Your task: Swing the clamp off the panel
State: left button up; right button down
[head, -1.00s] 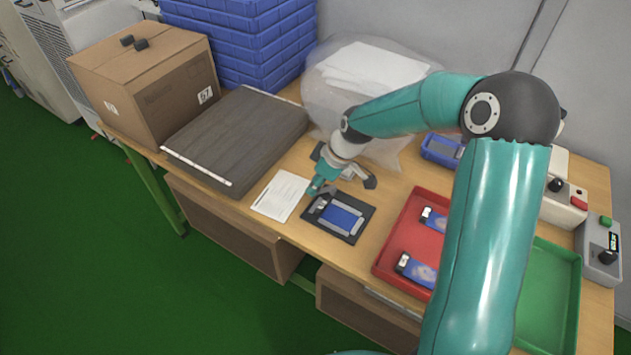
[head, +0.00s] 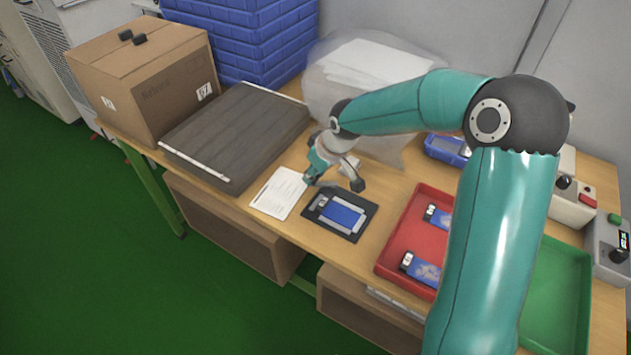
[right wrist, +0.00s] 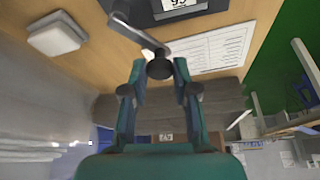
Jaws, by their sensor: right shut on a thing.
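The panel (head: 342,216) is blue with a grey frame and lies in a black fixture (head: 352,236) on the wooden table. The fixture's edge and a display reading 95 show at the top of the right wrist view (right wrist: 182,8). My right gripper (head: 311,180) is at the far left corner of the fixture. In the right wrist view its fingers (right wrist: 159,72) are shut around the dark knob of the clamp (right wrist: 142,38). The clamp's grey arm runs from a pivot by the fixture to that knob, pointing away from the panel. My left gripper is out of view.
A printed sheet (head: 279,193) lies left of the fixture, beside a dark foam slab (head: 238,135). A red tray (head: 392,262) with blue devices and a green tray (head: 562,300) are to the right. A small white block (right wrist: 57,34) lies near the clamp.

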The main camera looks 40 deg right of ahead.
jog(key=m+b, duration=0.1)
jog(key=w+m+h+b, duration=0.1)
jog(key=b, duration=0.1)
jog(key=d+m+b, duration=0.1)
jog(key=shift+w+f+m+b, duration=0.2)
jog(key=shift+f+m+b, duration=0.05)
jog(key=shift+m+b, duration=0.05)
jog(key=shift+w+d+r+m+h+b, duration=0.15)
jog(key=shift+d+m+h+b, duration=0.15)
jog(key=shift+m+b, duration=0.4)
jog(key=shift+w+d+r+m+h+b, duration=0.1)
jog(key=shift+d+r+m+h+b, duration=0.1)
jog(key=shift+m+h+b, duration=0.35)
jog(key=shift+m, duration=0.25)
jog(key=c, duration=0.9)
grip_release()
jog(key=v, duration=1.1)
jog(key=shift+r, duration=0.45)
